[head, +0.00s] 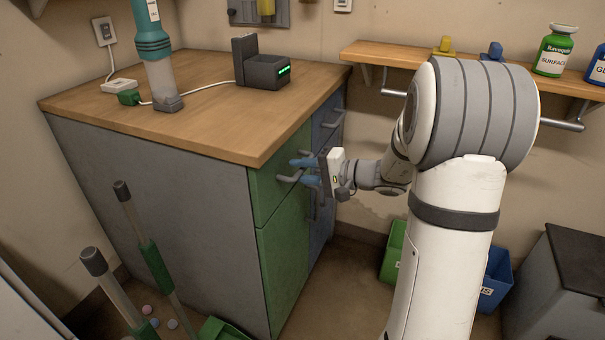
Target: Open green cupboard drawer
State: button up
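The green drawer (264,197) is the upper front on the near side of the wood-topped cupboard, above a green door (285,255). It looks closed, flush with the cupboard. Its grey bar handle (288,178) sticks out near the middle of the front. My gripper (303,171) is at this handle, coming from the right. Its two blue fingers are apart, one above the other, with the handle's outer part near or between them. I cannot tell whether they touch it.
A blue-fronted unit (328,120) with its own handle adjoins on the right. The countertop (205,125) holds a teal-and-clear device (155,55) and a dark charger (262,70). Green (395,252) and blue (494,282) bins stand on the floor. Green-gripped poles (150,255) lean at left.

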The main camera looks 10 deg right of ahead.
jog(key=shift+w+a, duration=0.1)
jog(key=shift+a, duration=0.1)
grip_shut()
dwell(0.4)
jog(key=shift+d, duration=0.15)
jog(key=shift+s+f, duration=0.1)
jog(key=shift+s, duration=0.1)
